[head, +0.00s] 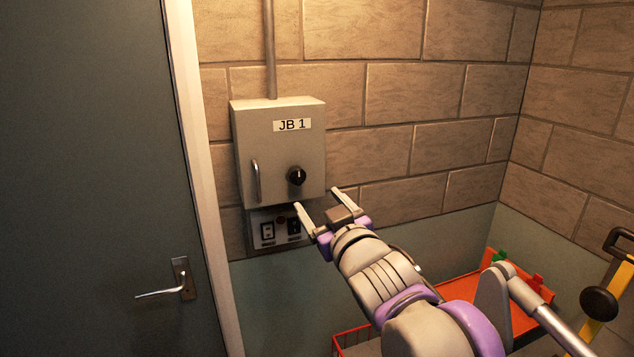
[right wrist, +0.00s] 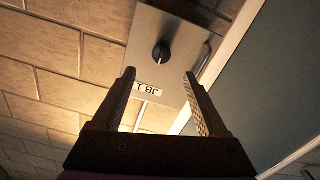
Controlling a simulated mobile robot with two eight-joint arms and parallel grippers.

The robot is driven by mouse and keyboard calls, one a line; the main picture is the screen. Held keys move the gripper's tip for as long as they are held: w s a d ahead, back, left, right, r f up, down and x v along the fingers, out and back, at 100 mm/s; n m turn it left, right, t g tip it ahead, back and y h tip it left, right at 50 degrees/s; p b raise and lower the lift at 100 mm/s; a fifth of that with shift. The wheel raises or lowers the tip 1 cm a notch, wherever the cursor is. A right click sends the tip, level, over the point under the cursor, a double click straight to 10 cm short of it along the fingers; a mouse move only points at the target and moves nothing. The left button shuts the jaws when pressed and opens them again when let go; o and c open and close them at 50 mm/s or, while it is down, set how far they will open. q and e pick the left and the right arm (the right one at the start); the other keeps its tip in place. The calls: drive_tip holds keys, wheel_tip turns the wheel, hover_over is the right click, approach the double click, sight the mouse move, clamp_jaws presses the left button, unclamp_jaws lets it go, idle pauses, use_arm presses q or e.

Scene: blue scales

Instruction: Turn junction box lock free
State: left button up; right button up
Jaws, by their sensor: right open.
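The junction box (head: 259,129), a grey box labelled JB 1, hangs on the block wall with its door shut. Its lock, a round black knob (head: 297,176), sits at the lower right of the door. A vertical handle (head: 256,181) is at the door's left side. My right gripper (head: 317,197) is open and empty, just below and right of the knob, apart from it. In the right wrist view the box appears upside down, with the knob (right wrist: 161,53) beyond the open fingers (right wrist: 160,74). My left gripper is not in view.
A switch panel (head: 268,243) sits directly under the box. A conduit (head: 270,50) runs up from its top. A grey door (head: 90,150) with a lever handle (head: 168,291) is at left. A red tray (head: 515,318) and a yellow-framed item (head: 607,300) stand at lower right.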

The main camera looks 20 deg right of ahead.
sight(299, 178)
drive_tip(key=w, duration=0.3)
drive_tip(key=w+p, duration=0.1)
drive_tip(key=w, duration=0.7)
drive_tip(key=shift+w+a+r, duration=0.1)
drive_tip(key=shift+a+r, duration=0.05)
drive_tip(key=shift+a, duration=0.25)
clamp_jaws()
